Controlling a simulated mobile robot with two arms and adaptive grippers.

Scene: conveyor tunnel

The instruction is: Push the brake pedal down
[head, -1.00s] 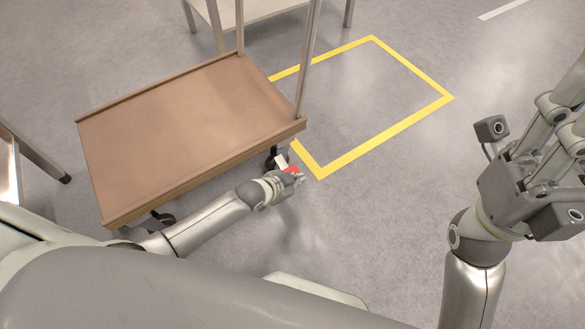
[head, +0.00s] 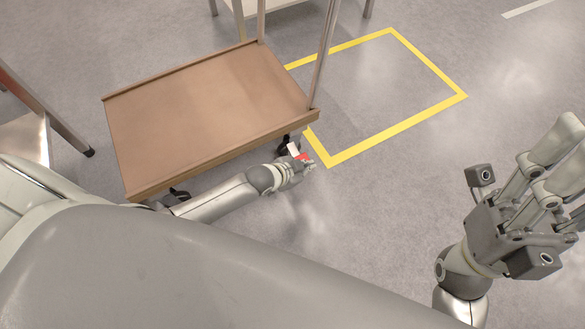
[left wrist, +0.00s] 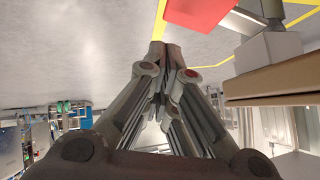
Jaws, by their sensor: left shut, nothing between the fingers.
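The red brake pedal (head: 305,157) sits at the caster below the near right corner of the brown cart (head: 210,115). In the head view it is small and partly hidden by my left gripper (head: 312,165), which is beside it. In the left wrist view the red pedal (left wrist: 200,12) is at the top edge, just beyond and right of my left fingertips (left wrist: 164,48). The left fingers are shut together and empty. I cannot tell whether they touch the pedal. My right gripper (head: 562,165) is raised at the right, far from the cart, its fingers partly cut off by the frame.
A yellow floor outline (head: 400,125) lies right of the cart. A pale table (head: 265,8) stands behind the cart. A metal-legged stand (head: 45,110) is at the left. The floor between the cart and my right arm is clear.

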